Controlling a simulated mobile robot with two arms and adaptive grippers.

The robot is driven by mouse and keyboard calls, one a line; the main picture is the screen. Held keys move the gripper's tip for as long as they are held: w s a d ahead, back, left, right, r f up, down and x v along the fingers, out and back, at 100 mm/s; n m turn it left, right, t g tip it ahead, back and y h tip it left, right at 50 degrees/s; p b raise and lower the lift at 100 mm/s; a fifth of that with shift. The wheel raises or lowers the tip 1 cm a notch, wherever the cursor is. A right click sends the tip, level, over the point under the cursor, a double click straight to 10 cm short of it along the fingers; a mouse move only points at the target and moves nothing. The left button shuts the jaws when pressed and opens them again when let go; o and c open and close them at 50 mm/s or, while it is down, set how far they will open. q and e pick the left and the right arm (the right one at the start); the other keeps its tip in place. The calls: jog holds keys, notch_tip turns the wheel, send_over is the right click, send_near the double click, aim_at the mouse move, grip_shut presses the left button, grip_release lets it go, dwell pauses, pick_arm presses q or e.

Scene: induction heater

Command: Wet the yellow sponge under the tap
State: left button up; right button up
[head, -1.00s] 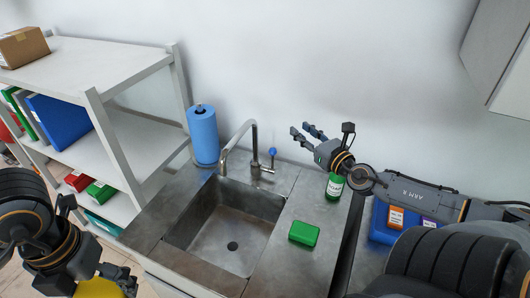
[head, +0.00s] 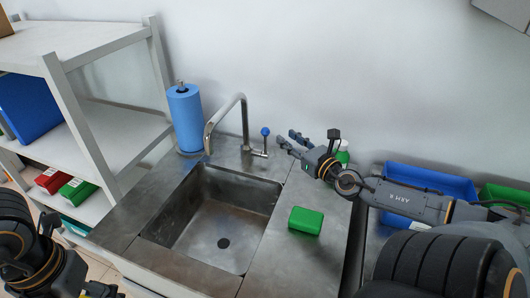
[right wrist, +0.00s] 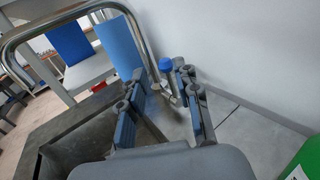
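The chrome tap (head: 243,112) arches over the sink (head: 205,228) at its back edge. Its lever with a blue knob (head: 265,131) stands to the right of the spout. My right gripper (head: 287,142) is open and empty, just right of the lever. In the right wrist view the lever's blue knob (right wrist: 166,65) shows between the spread fingers of the right gripper (right wrist: 162,92); I see no contact. My left gripper (head: 98,290) is at the bottom left, mostly cut off by the frame edge.
A green sponge-like block (head: 306,220) lies on the counter right of the sink. A blue paper roll (head: 185,118) stands behind left. A green bottle (head: 342,153) is partly hidden behind my right gripper. A blue bin (head: 425,180) stands right; a white shelf (head: 85,60) stands left.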

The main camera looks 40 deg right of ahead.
jog(key=b, duration=0.5)
send_near(266, 140)
jog(key=s, duration=0.1)
pick_arm(q)
notch_tip(266, 140, down, 6)
jog(key=shift+p, duration=0.3)
pick_arm(e)
jog(key=shift+w+d+r, duration=0.1)
jog(key=shift+w+d, duration=0.1)
jog(key=shift+w, duration=1.75)
jog(key=shift+w+d+f, duration=0.1)
jog(key=shift+w+d, duration=0.15)
jog(key=shift+w, duration=1.65)
jog(key=shift+w+d+r, duration=0.1)
jog(key=shift+w+d, duration=0.1)
jog(key=shift+w, duration=1.75)
grip_shut()
pick_arm(q)
jog(key=shift+f, duration=0.15)
